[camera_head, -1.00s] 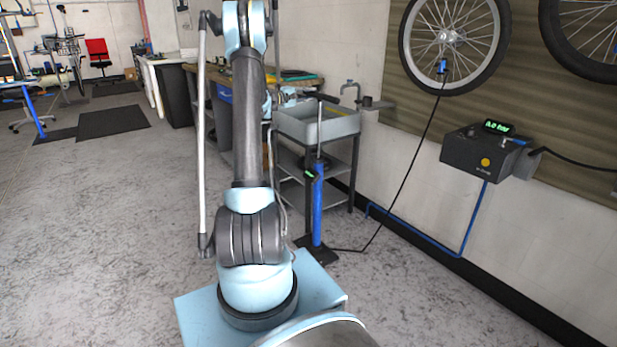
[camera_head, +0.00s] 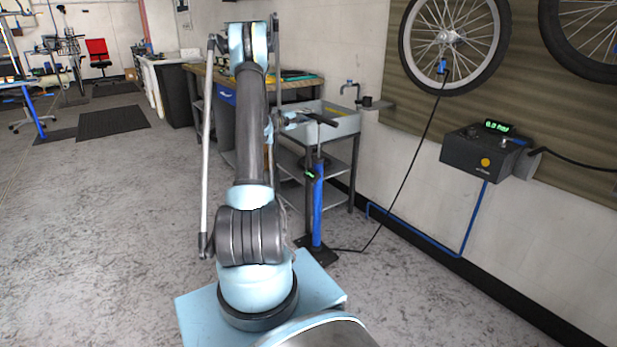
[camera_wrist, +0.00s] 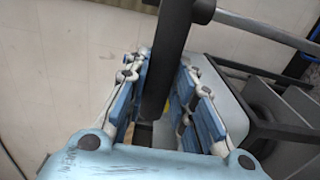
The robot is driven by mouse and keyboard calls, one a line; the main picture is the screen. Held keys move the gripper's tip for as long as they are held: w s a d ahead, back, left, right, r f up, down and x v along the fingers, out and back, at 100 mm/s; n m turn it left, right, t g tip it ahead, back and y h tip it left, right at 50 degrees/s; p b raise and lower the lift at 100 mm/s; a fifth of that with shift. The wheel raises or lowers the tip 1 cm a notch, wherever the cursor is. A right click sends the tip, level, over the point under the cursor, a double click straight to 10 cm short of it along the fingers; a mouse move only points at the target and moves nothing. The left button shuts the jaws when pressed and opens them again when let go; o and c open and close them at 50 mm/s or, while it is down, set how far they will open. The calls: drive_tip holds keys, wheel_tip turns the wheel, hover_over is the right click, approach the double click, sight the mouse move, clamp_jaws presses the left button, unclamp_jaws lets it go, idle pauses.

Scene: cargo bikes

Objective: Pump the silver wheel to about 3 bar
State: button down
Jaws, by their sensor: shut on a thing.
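The silver wheel (camera_head: 453,42) hangs on the wall at the upper right in the head view, with a blue hose head (camera_head: 441,66) at its lower rim. A black hose runs from there to the floor pump (camera_head: 317,205), a blue upright barrel on a dark foot. The pump's black handle (camera_head: 322,119) stands a short way above the barrel on its rod. My gripper (camera_wrist: 163,85) is shut on the black handle (camera_wrist: 172,50), its blue finger pads on both sides. The pump's silver rod (camera_wrist: 262,33) shows beside it.
A dark gauge box (camera_head: 487,151) with a small green display (camera_head: 497,126) is on the wall at right; its digits are hard to read. A sink stand (camera_head: 340,122) is close behind the pump.

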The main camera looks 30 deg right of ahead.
wheel_tip(320, 180, down, 15)
wheel_tip(320, 180, up, 26)
idle(1.3)
drive_tip(key=shift+w+f, duration=0.1)
drive_tip(key=shift+f, duration=0.1)
wheel_tip(320, 180, down, 26)
wheel_tip(320, 180, up, 26)
idle(1.7)
